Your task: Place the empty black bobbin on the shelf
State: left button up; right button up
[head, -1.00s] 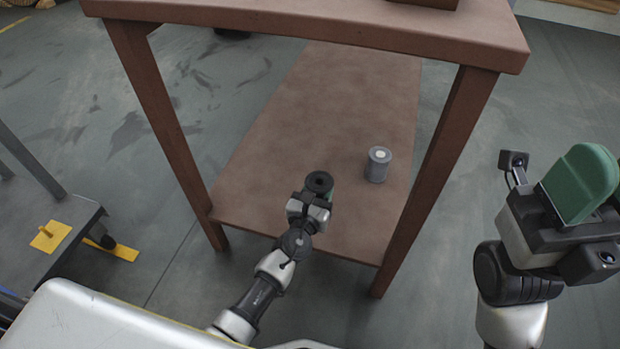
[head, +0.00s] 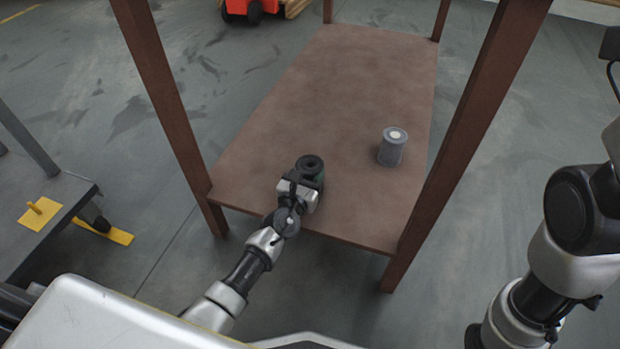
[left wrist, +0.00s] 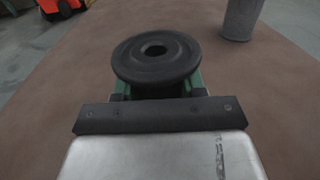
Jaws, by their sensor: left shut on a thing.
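The black bobbin (head: 310,163) is held upright in my left gripper (head: 308,178), over the front part of the brown lower shelf (head: 300,110). In the left wrist view the bobbin (left wrist: 157,55) shows its round top flange and centre hole between the green fingers of the gripper (left wrist: 157,85). Its lower end is hidden, so I cannot tell whether it touches the shelf. My right arm shows at the right edge of the head view, with its gripper out of the picture.
A grey bobbin (head: 392,148) with a pale centre stands on the shelf to the right; it also shows in the left wrist view (left wrist: 241,18). Brown table legs (head: 170,110) flank the shelf. A grey cart (head: 45,205) stands at left. The shelf's back half is clear.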

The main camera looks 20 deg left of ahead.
pick_arm(q)
jog(key=o, duration=0.9)
jog(key=shift+f, duration=0.1)
